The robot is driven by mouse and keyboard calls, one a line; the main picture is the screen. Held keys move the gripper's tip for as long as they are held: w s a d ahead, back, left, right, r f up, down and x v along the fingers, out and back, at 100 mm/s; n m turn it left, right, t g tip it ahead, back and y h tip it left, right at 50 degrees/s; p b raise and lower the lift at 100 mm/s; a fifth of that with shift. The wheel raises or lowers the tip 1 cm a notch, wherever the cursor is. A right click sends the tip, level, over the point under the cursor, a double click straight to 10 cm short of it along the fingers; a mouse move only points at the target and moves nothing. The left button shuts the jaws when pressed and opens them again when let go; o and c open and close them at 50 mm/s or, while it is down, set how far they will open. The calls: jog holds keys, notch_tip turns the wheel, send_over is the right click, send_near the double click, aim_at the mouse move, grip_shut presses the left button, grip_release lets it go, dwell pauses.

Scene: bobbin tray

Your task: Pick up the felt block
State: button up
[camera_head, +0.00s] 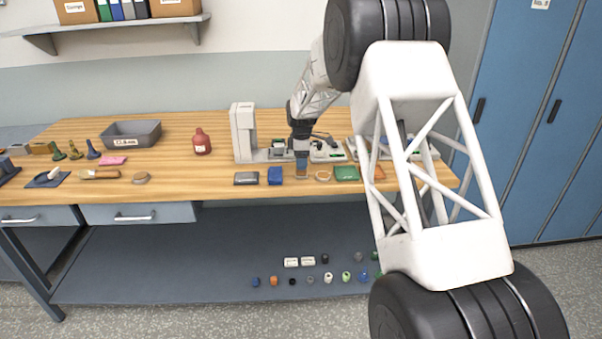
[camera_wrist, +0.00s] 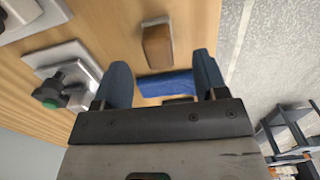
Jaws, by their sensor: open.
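A brown block with a pale grey face, which looks like the felt block (camera_wrist: 158,46), lies on the table just beyond my fingertips in the wrist view. In the head view it is mostly hidden by my gripper (camera_head: 302,168). My gripper points down near the table's front edge. In the wrist view its two blue fingers (camera_wrist: 163,72) stand wide apart with nothing gripped. A blue block (camera_wrist: 168,83) shows between the fingers, lower in that picture. In the head view the blue block (camera_head: 275,176) lies just left of my gripper.
A white machine (camera_head: 243,135) stands behind. The table's front edge (camera_wrist: 212,30) is close by on the right in the wrist view.

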jog(key=shift+w+f, duration=0.1)
jog(key=shift+f, duration=2.5)
jog(key=c, duration=1)
